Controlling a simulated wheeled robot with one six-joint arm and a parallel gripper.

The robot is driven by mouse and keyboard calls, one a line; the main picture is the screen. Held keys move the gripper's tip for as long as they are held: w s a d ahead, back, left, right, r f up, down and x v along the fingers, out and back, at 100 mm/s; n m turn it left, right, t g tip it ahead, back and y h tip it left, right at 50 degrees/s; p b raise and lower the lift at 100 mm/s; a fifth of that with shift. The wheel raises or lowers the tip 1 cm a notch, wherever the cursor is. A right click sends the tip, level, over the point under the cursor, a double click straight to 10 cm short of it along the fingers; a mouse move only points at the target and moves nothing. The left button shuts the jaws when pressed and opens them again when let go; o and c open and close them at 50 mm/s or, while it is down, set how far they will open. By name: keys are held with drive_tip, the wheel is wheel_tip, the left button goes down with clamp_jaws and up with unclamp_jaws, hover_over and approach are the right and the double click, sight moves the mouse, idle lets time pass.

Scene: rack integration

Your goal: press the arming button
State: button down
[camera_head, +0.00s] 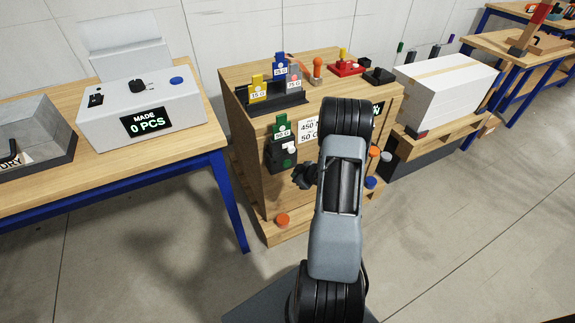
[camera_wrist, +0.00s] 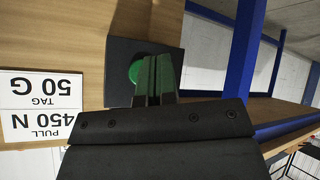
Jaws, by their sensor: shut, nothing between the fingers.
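The likely arming button is a round green button (camera_head: 288,163) on a dark box (camera_head: 273,155) on the front of the wooden cabinet. In the wrist view the green button (camera_wrist: 136,70) shows partly behind my fingers, on its dark plate (camera_wrist: 120,52). My gripper (camera_head: 299,174) is shut and empty, close to the lower right of the button in the head view. In the wrist view my gripper (camera_wrist: 153,62) points at the plate, its fingertips overlapping the right side of the button. I cannot tell whether they touch it.
A green tag (camera_head: 281,128) stands above the dark box, beside a white sign (camera_head: 308,131). The cabinet top (camera_head: 240,76) holds a rack of tags (camera_head: 282,100) and a red device (camera_head: 346,68). A blue-legged table (camera_head: 215,148) stands left. Open floor lies in front.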

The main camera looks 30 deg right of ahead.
drive_tip(key=shift+w+d+p, duration=0.2)
drive_tip(key=shift+w+p, duration=0.15)
drive_tip(key=shift+w, duration=1.05)
drive_tip(key=shift+w, duration=0.2)
idle(1.1)
drive_tip(key=shift+w, duration=0.2)
drive_tip(key=shift+w+d+p, duration=0.1)
drive_tip(key=shift+w+p, duration=0.3)
idle(0.6)
drive_tip(key=shift+s, duration=0.1)
idle(0.3)
drive_tip(key=shift+s, duration=0.7)
drive_tip(key=shift+s+a, duration=0.25)
drive_tip(key=shift+s, duration=1)
drive_tip(key=shift+s+a, duration=0.2)
drive_tip(key=shift+s, duration=1.05)
